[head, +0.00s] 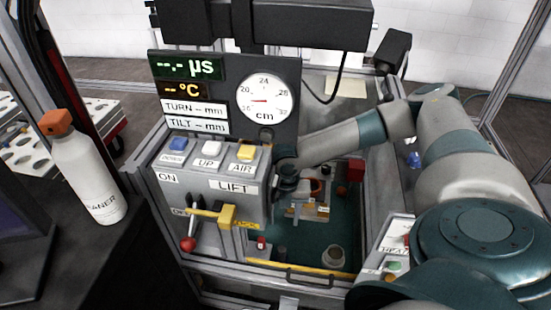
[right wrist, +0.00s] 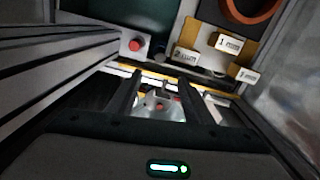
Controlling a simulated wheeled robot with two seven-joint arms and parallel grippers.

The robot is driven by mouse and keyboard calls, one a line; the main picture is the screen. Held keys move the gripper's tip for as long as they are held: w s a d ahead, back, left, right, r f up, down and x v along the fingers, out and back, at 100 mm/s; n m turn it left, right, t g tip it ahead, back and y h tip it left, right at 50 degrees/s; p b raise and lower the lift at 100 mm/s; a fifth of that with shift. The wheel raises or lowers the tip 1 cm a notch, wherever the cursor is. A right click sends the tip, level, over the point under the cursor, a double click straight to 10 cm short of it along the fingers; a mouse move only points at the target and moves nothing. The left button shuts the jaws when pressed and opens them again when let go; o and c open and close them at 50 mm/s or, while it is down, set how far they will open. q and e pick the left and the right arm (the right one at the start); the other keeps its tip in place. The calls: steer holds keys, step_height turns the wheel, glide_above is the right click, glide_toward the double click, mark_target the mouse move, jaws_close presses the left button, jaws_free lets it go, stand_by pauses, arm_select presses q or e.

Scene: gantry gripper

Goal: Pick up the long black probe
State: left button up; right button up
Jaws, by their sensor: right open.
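I cannot make out the long black probe for certain in either view. My right gripper (head: 290,190) reaches down beside the grey control box, over the teal-floored bay (head: 310,235). In the right wrist view its two dark fingers (right wrist: 158,103) stand apart. A pale part with a red spot (right wrist: 160,106) shows between and beyond them, and I cannot tell its distance. A yellow holder with numbered white tags (right wrist: 228,42) lies beyond the fingers, with small dark parts beside the tags. My left gripper is not in view.
The control box (head: 215,178) with buttons and a gauge panel (head: 225,95) stands left of the bay. A yellow bar (head: 305,265) and metal frame edge its front. A red block (head: 355,170) and a round cup (head: 333,255) are inside. A cleaner bottle (head: 88,170) stands left.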

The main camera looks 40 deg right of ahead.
steer(key=p, duration=0.1)
glide_above(282, 250)
step_height(282, 250, down, 5)
step_height(282, 250, down, 6)
steer(key=shift+w+p, duration=0.1)
steer(key=shift+p, duration=0.75)
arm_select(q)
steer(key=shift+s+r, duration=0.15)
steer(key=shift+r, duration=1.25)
arm_select(e)
steer(key=shift+f, duration=0.7)
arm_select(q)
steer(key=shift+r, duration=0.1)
